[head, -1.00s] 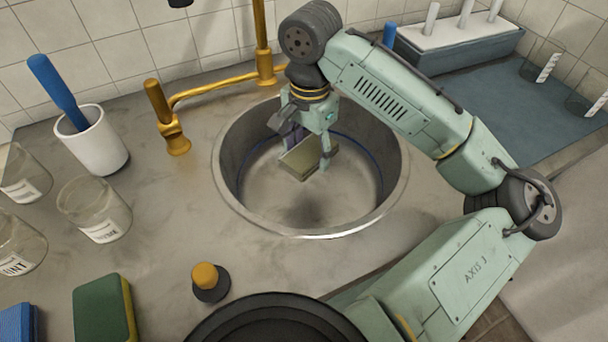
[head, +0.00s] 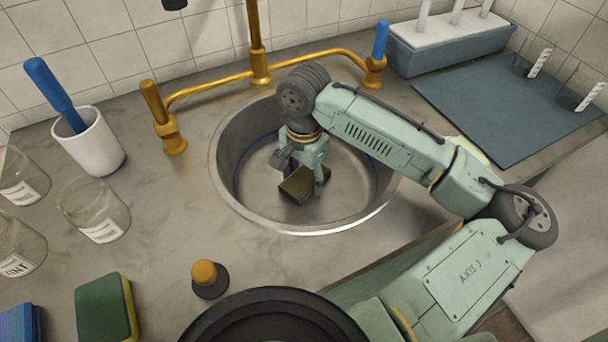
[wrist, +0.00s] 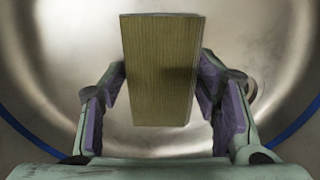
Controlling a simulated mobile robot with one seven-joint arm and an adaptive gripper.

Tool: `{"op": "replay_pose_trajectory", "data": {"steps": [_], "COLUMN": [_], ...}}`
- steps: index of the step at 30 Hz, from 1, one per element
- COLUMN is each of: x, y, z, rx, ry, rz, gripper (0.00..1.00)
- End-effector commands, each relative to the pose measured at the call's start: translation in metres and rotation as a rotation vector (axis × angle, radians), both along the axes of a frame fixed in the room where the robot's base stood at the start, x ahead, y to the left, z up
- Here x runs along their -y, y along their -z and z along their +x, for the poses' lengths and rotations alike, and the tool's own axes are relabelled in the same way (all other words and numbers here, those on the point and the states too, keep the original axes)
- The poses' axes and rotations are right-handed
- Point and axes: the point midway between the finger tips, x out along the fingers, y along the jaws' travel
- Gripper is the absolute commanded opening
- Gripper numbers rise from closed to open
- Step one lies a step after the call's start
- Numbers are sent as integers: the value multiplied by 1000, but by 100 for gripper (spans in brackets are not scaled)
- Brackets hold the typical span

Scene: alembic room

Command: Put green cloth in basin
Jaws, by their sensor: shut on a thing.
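The green cloth (head: 303,186) looks like a folded, olive-green, ribbed block. It is down inside the round metal basin (head: 232,168), near its middle. The cloth also fills the centre of the wrist view (wrist: 160,65). My gripper (head: 303,174) points down into the basin and is shut on the cloth, with a purple-padded finger on each side in the wrist view. The cloth is close to the basin floor, but I cannot tell whether it touches. My arm hides part of the basin's right rim.
A gold faucet (head: 257,60) with two handles stands behind the basin. A white cup (head: 97,145) with a blue-handled tool and several glass jars (head: 95,210) stand at left. A green sponge (head: 100,305) lies front left. A blue-grey mat (head: 500,105) lies at right.

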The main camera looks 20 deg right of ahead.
Motion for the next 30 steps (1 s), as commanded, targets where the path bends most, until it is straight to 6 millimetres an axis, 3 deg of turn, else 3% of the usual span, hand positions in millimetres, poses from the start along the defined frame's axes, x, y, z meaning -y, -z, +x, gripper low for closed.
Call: {"op": "replay_pose_trajectory", "data": {"steps": [2, 3, 11, 23, 30], "x": [0, 0, 0, 0, 0], "y": [3, 2, 2, -4, -46], "z": [0, 0, 0, 0, 1], "rx": [-1, -1, 0, 1, 4], "ry": [0, 0, 0, 0, 0], "rz": [2, 1, 0, -2, -1], "gripper": [34, 59, 76, 76, 76]}}
